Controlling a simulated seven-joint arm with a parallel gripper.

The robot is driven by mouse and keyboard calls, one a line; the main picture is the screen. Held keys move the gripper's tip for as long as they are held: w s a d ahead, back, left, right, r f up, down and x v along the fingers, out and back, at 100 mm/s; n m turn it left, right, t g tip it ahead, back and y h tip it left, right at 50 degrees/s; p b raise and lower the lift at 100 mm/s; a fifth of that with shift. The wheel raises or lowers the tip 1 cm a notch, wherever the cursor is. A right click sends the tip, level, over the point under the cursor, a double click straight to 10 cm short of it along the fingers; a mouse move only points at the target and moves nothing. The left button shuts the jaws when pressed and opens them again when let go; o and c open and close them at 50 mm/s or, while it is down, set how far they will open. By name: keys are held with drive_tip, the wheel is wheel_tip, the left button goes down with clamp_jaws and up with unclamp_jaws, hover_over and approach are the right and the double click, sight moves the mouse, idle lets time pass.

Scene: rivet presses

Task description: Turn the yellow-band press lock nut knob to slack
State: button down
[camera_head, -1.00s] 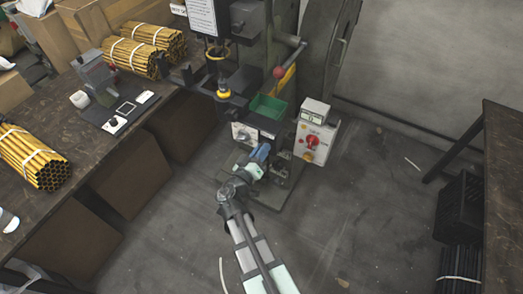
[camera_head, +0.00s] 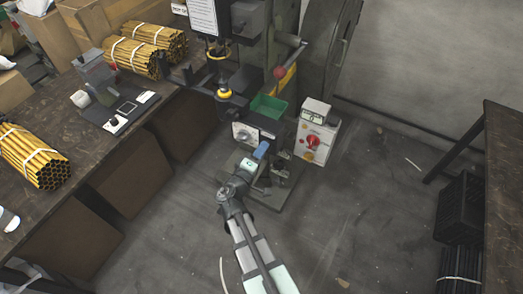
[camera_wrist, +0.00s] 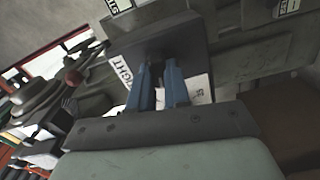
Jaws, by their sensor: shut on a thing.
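My gripper (camera_head: 262,150) is at the press's lower front, right of that plate. In the wrist view my gripper (camera_wrist: 160,90) has its two blue fingers close together, reaching under a dark block (camera_wrist: 165,38). It is shut on the lock nut knob, which is mostly hidden between the fingers and in shadow. A white plate (camera_wrist: 197,88) behind the fingers carries the word TIGHT at the left; its other lettering is unclear.
A green bin (camera_head: 268,107) sits just above my gripper, and a control box (camera_head: 314,138) with a red knob stands to its right. A red-ball lever (camera_head: 279,72) is higher up. A bench (camera_head: 105,165) with tube bundles lies left. The floor in front is clear.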

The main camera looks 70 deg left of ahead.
drive_tip(key=shift+n, duration=0.3)
drive_tip(key=c, duration=1.1)
unclamp_jaws()
drive_tip(key=v, duration=1.4)
drive_tip(key=shift+n, duration=0.4)
